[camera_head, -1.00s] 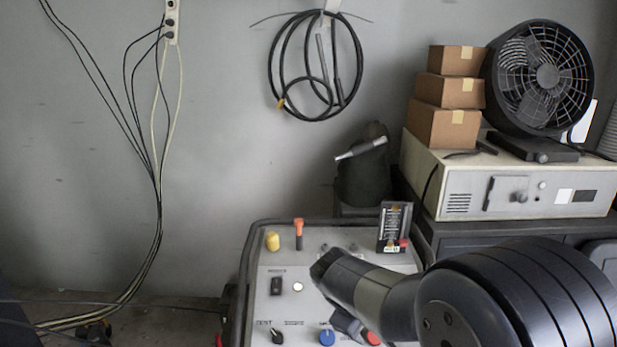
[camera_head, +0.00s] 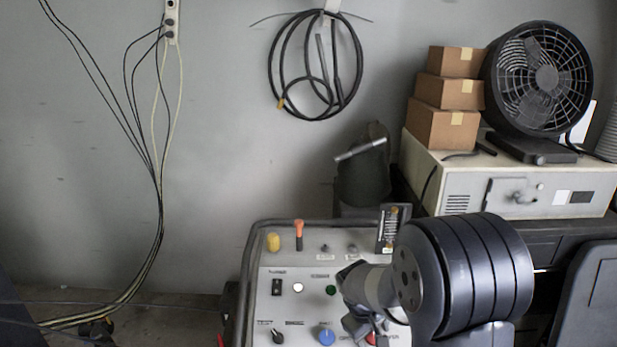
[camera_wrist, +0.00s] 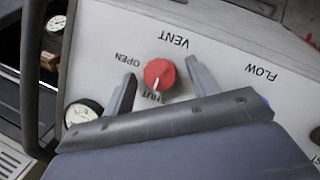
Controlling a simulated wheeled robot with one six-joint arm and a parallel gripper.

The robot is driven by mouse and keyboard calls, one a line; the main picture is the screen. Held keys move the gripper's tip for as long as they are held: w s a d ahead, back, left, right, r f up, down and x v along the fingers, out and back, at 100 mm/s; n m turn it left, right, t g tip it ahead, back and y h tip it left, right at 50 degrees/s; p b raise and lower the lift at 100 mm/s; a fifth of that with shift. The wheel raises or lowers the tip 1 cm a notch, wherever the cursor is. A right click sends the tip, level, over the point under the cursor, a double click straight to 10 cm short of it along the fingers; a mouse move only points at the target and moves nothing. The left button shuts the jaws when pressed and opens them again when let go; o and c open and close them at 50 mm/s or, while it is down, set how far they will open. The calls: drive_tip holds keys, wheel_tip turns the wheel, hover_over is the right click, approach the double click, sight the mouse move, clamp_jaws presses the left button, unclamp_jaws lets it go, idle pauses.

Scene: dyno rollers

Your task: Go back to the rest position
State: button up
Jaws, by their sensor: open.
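My gripper (camera_wrist: 160,69) is open, with one finger on each side of a red knob (camera_wrist: 159,75) in the wrist view. The knob stands between the words OPEN, SHUT and VENT, and a gap shows between it and each finger. In the head view my gripper (camera_head: 358,326) hangs over the lower right of the grey control panel (camera_head: 310,268). My arm covers the panel's right side there.
The panel bears a blue knob (camera_head: 327,337), a black knob (camera_head: 278,337), a yellow knob (camera_head: 273,242) and an orange-topped lever (camera_head: 299,232). A fan (camera_head: 545,78) and stacked boxes (camera_head: 447,124) stand on a cabinet (camera_head: 460,185) behind. The left floor holds cables (camera_head: 125,290).

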drive_tip(key=m+y+p, duration=0.1)
drive_tip(key=m, duration=0.1)
drive_tip(key=m+p, duration=0.1)
drive_tip(key=m, duration=0.1)
drive_tip(key=m+y+p, duration=0.1)
drive_tip(key=m, duration=0.1)
drive_tip(key=shift+w+d+r+g+y, duration=0.1)
drive_tip(key=shift+d+r+g+y, duration=0.1)
drive_tip(key=shift+d+g+y, duration=0.15)
drive_tip(key=m+y+p, duration=0.1)
drive_tip(key=m, duration=0.2)
drive_tip(key=m+y+p, duration=0.1)
drive_tip(key=m, duration=0.2)
drive_tip(key=shift+d+f+y, duration=0.1)
drive_tip(key=shift+f+y, duration=0.05)
drive_tip(key=shift+y, duration=0.1)
drive_tip(key=shift+v, duration=0.85)
